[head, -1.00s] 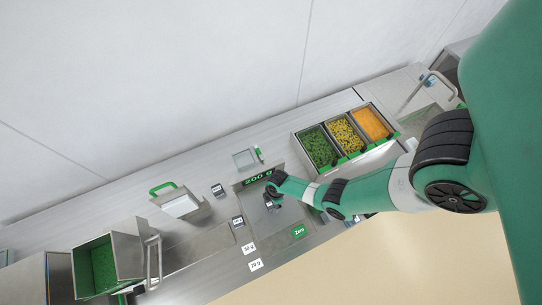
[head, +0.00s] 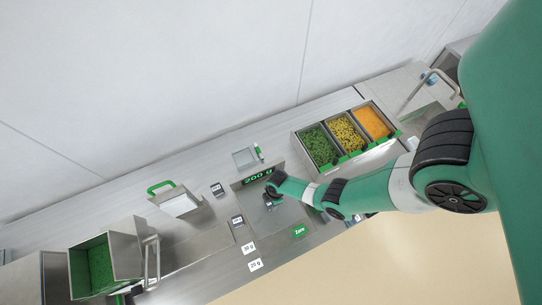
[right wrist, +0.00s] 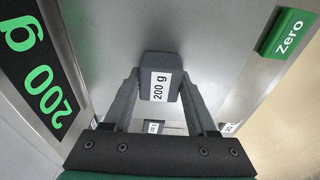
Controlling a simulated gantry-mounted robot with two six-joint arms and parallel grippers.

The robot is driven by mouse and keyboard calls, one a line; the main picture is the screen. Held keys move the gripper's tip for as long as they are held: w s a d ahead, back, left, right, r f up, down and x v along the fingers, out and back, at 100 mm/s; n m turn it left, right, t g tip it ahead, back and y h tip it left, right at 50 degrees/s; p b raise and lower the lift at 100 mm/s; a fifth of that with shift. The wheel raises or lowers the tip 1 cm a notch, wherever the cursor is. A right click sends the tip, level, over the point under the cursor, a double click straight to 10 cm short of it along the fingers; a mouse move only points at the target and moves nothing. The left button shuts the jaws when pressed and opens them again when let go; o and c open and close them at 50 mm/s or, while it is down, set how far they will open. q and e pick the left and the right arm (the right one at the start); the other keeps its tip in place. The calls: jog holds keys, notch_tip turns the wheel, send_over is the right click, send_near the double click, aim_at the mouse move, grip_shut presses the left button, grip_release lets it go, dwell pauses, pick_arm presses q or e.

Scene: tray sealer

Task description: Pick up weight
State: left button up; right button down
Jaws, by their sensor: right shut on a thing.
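The weight (right wrist: 172,64) is a dark grey block with a white label reading 200 g. In the right wrist view it sits between the fingers of my right gripper (head: 269,199), which is shut on it. The weight is over the steel plate of the scale (head: 290,212). The scale's green display (head: 258,176) reads 200 g, as it also does in the right wrist view (right wrist: 38,85). In the head view the gripper largely hides the weight. My left gripper is not in view.
A green Zero button (head: 299,231) is at the scale's front edge. Small dark labelled blocks (head: 218,190) (head: 237,221) are left of the scale. Bins of green, yellow and orange food (head: 345,155) stand behind right. A steel container (head: 127,255) is at lower left.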

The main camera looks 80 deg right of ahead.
jog(key=shift+r, duration=0.1)
jog(key=shift+r+p, duration=0.3)
jog(key=shift+p, duration=0.05)
jog(key=r+p, duration=0.4)
jog(key=shift+s+a+r, duration=0.15)
jog(key=shift+s+a, duration=0.1)
jog(key=s+a+r+p, duration=0.7)
jog(key=s+a+r, duration=0.1)
jog(key=a, duration=0.2)
jog(key=shift+s+a, duration=0.15)
jog(key=shift+a, duration=0.05)
